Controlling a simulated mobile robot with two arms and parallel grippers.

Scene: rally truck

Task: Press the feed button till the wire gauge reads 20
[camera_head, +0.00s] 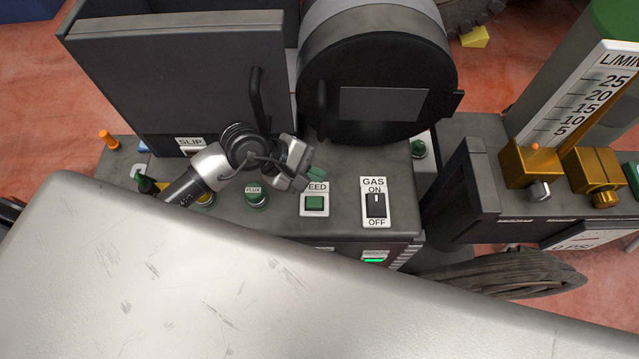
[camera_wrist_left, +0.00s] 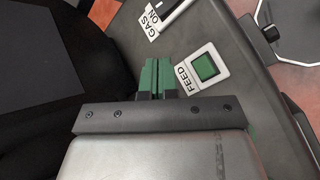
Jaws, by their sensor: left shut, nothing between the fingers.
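The green square feed button (camera_head: 314,203) sits on a white plate labelled FEED on the dark machine top. It also shows in the left wrist view (camera_wrist_left: 206,66), just right of my fingertips. My left gripper (camera_head: 312,176) is shut and empty, with green fingertips (camera_wrist_left: 158,72). In the head view it is above and slightly behind the button and covers the first letter of the label. I cannot tell whether the fingertips touch the surface. No wire gauge reading can be made out. My right gripper is not in view.
A gas switch (camera_head: 376,204) stands right of the button, and a green FLUX knob (camera_head: 256,196) left of it. A dark drum (camera_head: 376,85) and a box with a handle (camera_head: 180,75) rise behind. A large pale panel (camera_head: 230,270) fills the foreground. A L/MIN gauge (camera_head: 580,95) stands at right.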

